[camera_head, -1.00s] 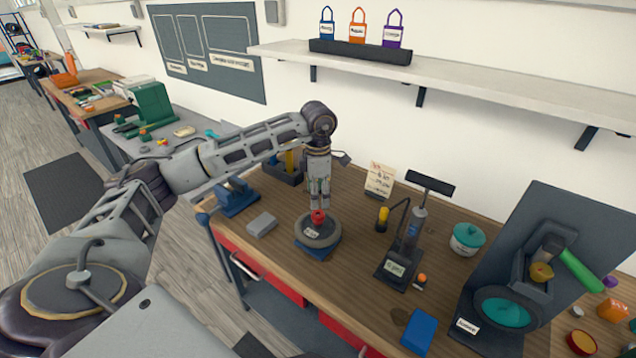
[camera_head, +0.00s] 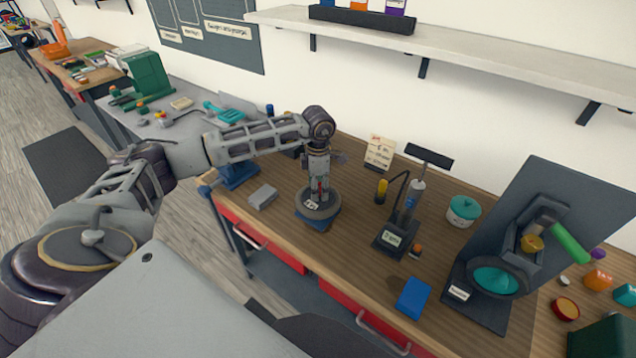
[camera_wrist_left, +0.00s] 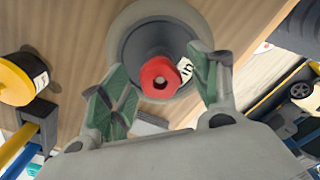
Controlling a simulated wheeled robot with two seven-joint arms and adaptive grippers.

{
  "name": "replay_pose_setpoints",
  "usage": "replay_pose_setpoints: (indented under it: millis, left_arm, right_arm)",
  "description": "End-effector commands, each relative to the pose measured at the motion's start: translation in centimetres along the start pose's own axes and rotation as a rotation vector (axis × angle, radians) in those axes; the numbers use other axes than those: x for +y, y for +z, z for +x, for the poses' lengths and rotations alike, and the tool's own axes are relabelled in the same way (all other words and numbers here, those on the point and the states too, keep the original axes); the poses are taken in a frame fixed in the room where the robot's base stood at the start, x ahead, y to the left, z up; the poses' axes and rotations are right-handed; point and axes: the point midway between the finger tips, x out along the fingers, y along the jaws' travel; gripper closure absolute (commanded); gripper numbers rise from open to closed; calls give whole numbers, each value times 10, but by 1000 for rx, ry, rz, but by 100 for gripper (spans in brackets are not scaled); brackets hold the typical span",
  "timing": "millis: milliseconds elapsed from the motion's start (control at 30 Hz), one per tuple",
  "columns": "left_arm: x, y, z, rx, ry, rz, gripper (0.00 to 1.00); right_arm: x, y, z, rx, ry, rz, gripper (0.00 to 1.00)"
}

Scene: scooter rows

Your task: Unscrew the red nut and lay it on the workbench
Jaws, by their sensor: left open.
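The red nut (camera_wrist_left: 158,77) sits at the middle of a dark grey round disc with a lighter rim (camera_wrist_left: 135,18). In the head view the disc (camera_head: 331,206) rests on the workbench (camera_head: 355,235), and the red nut is mostly hidden by my gripper. My left gripper (camera_head: 319,191) points down over the disc from above. In the left wrist view its two green-padded fingers (camera_wrist_left: 160,82) are open, one on each side of the red nut, with gaps visible between pads and nut. My right gripper is not in view.
A grey block (camera_head: 263,196) lies left of the disc. A black stand with a display (camera_head: 392,238) and a yellow-handled tool (camera_head: 381,190) stand to the right. A blue block (camera_head: 413,296) lies near the front edge. Bare wood lies between disc and stand.

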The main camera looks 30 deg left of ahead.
Motion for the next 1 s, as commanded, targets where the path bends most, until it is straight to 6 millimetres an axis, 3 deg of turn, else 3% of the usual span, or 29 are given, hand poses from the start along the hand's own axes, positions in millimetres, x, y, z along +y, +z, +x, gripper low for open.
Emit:
replay_pose_setpoints:
  millis: [167,533,1000]
  left_arm:
    - [0,0,0,0,0,0,39]
    - [0,0,0,0,0,0,87]
    - [0,0,0,-1,0,-159,88]
  right_arm:
    - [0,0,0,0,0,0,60]
    - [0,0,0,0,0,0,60]
    - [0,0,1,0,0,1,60]
